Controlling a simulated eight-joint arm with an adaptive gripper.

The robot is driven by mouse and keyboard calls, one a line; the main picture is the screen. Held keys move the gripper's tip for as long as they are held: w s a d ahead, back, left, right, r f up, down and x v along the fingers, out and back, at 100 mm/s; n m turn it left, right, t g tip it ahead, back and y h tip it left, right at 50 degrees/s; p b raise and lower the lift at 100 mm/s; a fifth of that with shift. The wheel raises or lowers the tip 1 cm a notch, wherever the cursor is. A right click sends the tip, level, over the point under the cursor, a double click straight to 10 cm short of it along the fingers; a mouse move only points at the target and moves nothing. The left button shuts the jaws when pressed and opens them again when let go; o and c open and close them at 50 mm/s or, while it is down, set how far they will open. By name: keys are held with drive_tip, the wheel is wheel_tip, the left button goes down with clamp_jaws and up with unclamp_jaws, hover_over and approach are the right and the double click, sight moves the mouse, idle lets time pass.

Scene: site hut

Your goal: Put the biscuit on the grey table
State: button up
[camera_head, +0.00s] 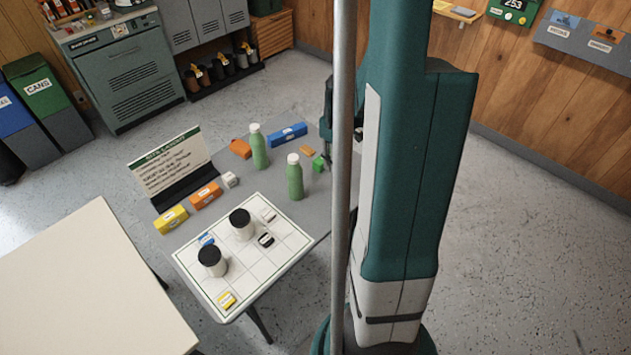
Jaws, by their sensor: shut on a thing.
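A small flat orange-brown piece (307,150), which looks like the biscuit, lies on or just above the far right part of the grey table (318,215). I cannot tell whether it touches the top. My gripper (327,163) points down at the table's far right side, partly hidden by a grey pole and my arm. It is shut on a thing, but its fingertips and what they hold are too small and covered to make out. A small green block (318,163) shows right beside the fingertips.
Two green bottles (259,148) (295,178) stand left of my gripper. A blue box (287,135), orange boxes (206,195), a sign (170,165) and a white gridded board (215,284) with two black-lidded jars (241,224) crowd the table. A pale table (90,290) stands front left.

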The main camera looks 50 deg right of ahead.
drive_tip(key=b, duration=0.1)
hover_over(334, 186)
drive_tip(key=shift+f, duration=2.9)
drive_tip(key=shift+f+b, duration=0.5)
drive_tip(key=shift+f, duration=1.35)
drive_tip(key=shift+f, duration=0.2)
drive_tip(key=o, duration=0.7)
drive_tip(key=shift+r, duration=0.25)
drive_tip(key=shift+r+p, duration=1.35)
drive_tip(key=shift+r, duration=4.6)
drive_tip(key=shift+w, duration=0.15)
